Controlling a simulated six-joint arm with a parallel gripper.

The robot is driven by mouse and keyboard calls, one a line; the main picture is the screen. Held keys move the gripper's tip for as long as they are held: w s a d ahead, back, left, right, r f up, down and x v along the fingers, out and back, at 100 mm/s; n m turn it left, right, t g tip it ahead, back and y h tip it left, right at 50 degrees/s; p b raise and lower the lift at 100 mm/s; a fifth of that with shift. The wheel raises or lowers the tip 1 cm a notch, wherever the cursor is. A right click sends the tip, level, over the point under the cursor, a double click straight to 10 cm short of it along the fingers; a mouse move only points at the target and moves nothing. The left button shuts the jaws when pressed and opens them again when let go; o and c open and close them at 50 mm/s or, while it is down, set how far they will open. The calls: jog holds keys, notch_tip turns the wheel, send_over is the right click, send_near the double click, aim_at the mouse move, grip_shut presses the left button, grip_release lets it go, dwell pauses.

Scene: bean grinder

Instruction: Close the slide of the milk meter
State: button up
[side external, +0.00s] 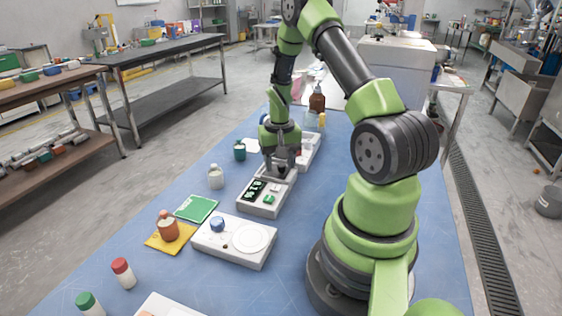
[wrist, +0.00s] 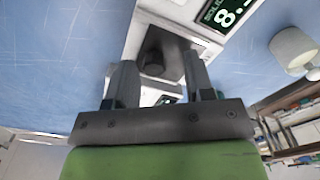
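The milk meter (side external: 264,208) is a long white box on the blue table, with dark displays and a green button on top. Part of it shows in the wrist view (wrist: 137,32), with a display (wrist: 226,14) reading "SOLIDS 8". A dark grey slide with a round knob (wrist: 153,60) sits beside that display. My gripper (side external: 281,166) is low over the far part of the meter. In the wrist view my gripper (wrist: 160,70) is open, with one finger on each side of the knob's area; I cannot tell whether they touch it. The side view hides the slide behind my gripper.
A white balance-like device (side external: 235,243) stands nearer the camera. A white-capped jar (side external: 216,177), a teal cup (side external: 239,151) and a green pad (side external: 196,209) lie left of the meter. A brown bottle (side external: 317,99) stands behind. Table right of the meter is clear up to my base.

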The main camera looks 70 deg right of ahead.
aim_at(279, 165)
jog(key=shift+r, duration=0.1)
notch_tip(279, 165, up, 10)
dwell(0.4)
jog(key=s+a+r+n+t, duration=0.2)
jog(key=a+r+n+t, duration=0.3)
jog(key=a+r, duration=1.2)
jog(key=s+a+n+t+y, duration=0.2)
jog(key=s+a, duration=0.4)
jog(key=a, duration=0.2)
jog(key=shift+s+f, duration=0.2)
jog(key=shift+f, duration=0.1)
jog(key=shift+a, duration=0.1)
